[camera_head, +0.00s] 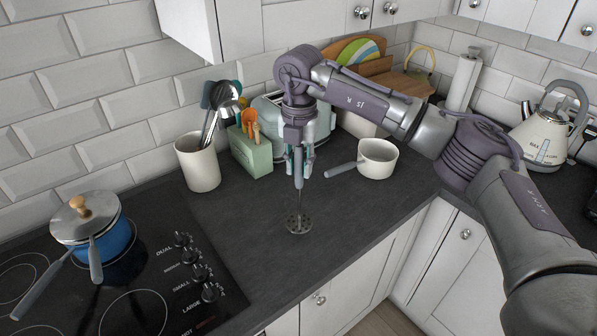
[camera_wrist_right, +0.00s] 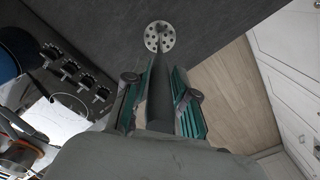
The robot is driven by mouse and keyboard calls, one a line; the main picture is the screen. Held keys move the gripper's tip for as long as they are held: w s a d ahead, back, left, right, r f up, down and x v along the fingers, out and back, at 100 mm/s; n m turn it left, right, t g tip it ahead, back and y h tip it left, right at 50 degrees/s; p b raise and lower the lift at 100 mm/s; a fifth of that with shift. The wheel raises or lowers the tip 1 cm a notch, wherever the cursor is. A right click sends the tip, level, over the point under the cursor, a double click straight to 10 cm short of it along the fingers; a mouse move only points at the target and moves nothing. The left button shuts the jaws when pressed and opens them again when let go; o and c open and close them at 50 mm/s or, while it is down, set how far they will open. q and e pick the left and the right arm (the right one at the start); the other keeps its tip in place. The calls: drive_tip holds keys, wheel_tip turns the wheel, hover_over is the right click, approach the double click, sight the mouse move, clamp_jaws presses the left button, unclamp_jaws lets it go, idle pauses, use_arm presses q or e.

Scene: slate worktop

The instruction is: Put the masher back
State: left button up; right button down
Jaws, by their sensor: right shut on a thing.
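The masher (camera_head: 298,222) has a grey handle and a round perforated metal head. It hangs upright, head down, over the dark worktop in the head view; whether the head touches the worktop I cannot tell. My right gripper (camera_head: 305,165) is shut on its handle. In the right wrist view the masher's head (camera_wrist_right: 159,37) shows beyond the two teal finger pads of the right gripper (camera_wrist_right: 160,105). A white utensil crock (camera_head: 198,165) holding several utensils stands to the left, against the wall. My left gripper is not in view.
A green holder (camera_head: 250,153) with orange-handled tools stands right of the crock, before a pale toaster (camera_head: 268,108). A white saucepan (camera_head: 378,158) is to the right. A blue lidded pot (camera_head: 100,240) sits on the hob. The worktop's front middle is clear.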

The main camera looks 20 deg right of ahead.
sight(299, 179)
drive_tip(key=shift+w+f, duration=0.15)
wheel_tip(299, 179, down, 3)
drive_tip(key=shift+f+p, duration=0.1)
drive_tip(key=shift+p, duration=0.9)
drive_tip(key=shift+f, duration=0.3)
drive_tip(key=shift+f, duration=0.25)
drive_tip(key=c, duration=0.9)
unclamp_jaws()
drive_tip(key=shift+c, duration=0.2)
drive_tip(key=shift+r, duration=0.1)
